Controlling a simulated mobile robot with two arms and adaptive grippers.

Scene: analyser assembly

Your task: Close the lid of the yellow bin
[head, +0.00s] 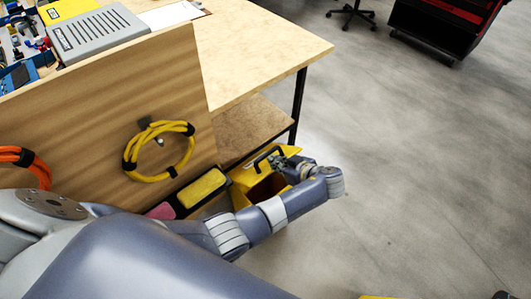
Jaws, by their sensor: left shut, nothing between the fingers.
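The yellow bin (241,181) stands low, beside the lower shelf of the workbench. Its dark inside shows through the open top. A yellow flap with a black handle (262,158), which looks like the lid, is raised at the far side of the bin. My left arm reaches across in front of the bin and hides part of it. My left gripper (279,161) is shut and empty, close to the lid and its handle. I cannot tell whether it touches them. My right gripper is not in view.
A wooden panel (90,105) with a yellow cable coil (130,165) and an orange one (30,158) stands left of the bin. A wooden workbench (255,50) is behind it. Open grey floor (410,150) lies to the right. A dark red cart (440,25) is far back.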

